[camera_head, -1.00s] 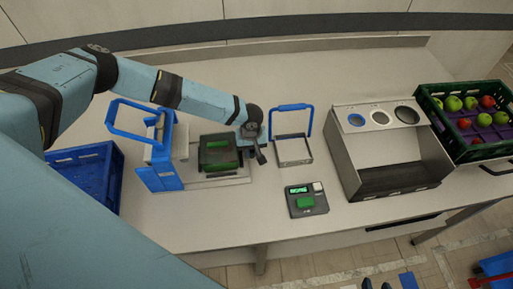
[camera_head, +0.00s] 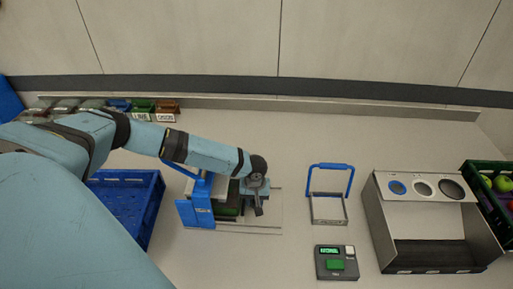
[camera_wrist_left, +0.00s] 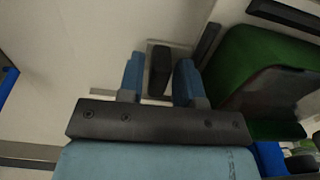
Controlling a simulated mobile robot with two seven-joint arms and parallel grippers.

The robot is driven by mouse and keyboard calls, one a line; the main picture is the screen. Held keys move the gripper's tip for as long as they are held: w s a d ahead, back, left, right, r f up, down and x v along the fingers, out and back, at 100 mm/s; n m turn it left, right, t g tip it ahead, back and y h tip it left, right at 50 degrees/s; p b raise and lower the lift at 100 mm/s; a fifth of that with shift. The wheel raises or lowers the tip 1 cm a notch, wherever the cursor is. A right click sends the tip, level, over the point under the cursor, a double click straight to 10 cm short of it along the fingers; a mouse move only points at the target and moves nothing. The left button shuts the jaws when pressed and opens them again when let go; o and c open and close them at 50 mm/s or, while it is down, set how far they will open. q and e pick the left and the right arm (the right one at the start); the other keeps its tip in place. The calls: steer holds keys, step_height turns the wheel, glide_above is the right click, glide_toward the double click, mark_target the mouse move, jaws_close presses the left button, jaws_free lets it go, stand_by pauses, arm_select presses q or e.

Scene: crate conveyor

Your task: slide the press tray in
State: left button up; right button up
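The press (camera_head: 196,213) is blue and white with a blue lever, left of centre on the bench in the head view. Its tray (camera_head: 231,210), dark with green, sits low at the press's right side, partly under it and partly hidden by my arm. The green block also shows at the right in the left wrist view (camera_wrist_left: 265,75). My left gripper (camera_head: 258,208) is at the tray's right end. In the wrist view its blue fingers stand either side of a dark upright handle (camera_wrist_left: 160,70), which nearly fills the gap. My right gripper is not in view.
A blue crate (camera_head: 130,205) stands left of the press. To the right are a blue-handled frame (camera_head: 329,208), a grey box with a green button (camera_head: 336,263) and a metal bin with holes (camera_head: 380,220). Small labelled bins (camera_head: 142,108) line the back. The bench behind the press is clear.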

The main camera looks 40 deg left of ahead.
arm_select(q)
steer(key=shift+o, duration=0.7)
step_height(320, 180, up, 14)
steer(key=b, duration=0.1)
steer(key=shift+b, duration=0.4)
